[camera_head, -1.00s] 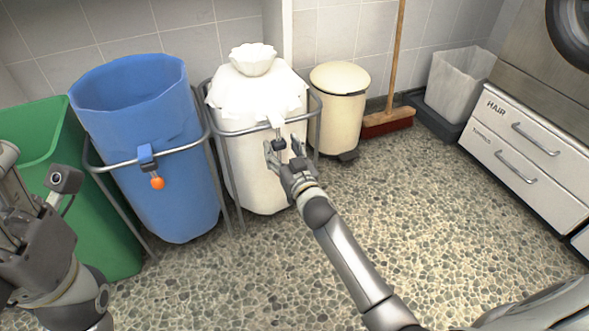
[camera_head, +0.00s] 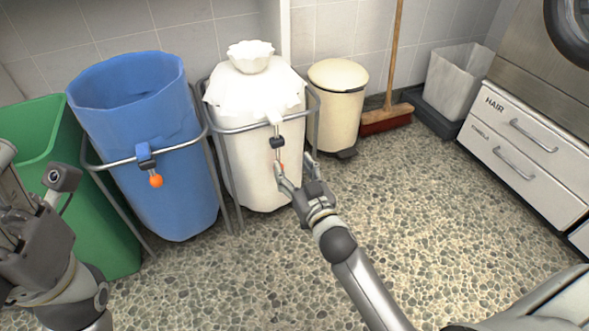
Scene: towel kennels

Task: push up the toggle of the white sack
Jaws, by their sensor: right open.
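The white sack (camera_head: 253,165) stands in a metal frame, its gathered top tied above a draped collar. A pale strap hangs at its front, with a dark toggle (camera_head: 277,143) just below the frame's hoop. A bit of orange, apparently the end knob (camera_head: 280,167), shows below the toggle, mostly hidden by a finger. My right gripper (camera_head: 294,163) is open, its fingertips below and to the right of the toggle, with the left finger near the knob; I cannot tell if it touches. My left gripper (camera_head: 42,205) is at the left edge, away from the sack; its jaws are unclear.
A blue sack (camera_head: 135,95) with a blue clip and an orange ball (camera_head: 155,181) hangs left of the white one. A green bin (camera_head: 45,125) is farther left. A cream bin (camera_head: 335,105), a broom (camera_head: 388,110) and drawers (camera_head: 525,155) stand right. The speckled floor is clear.

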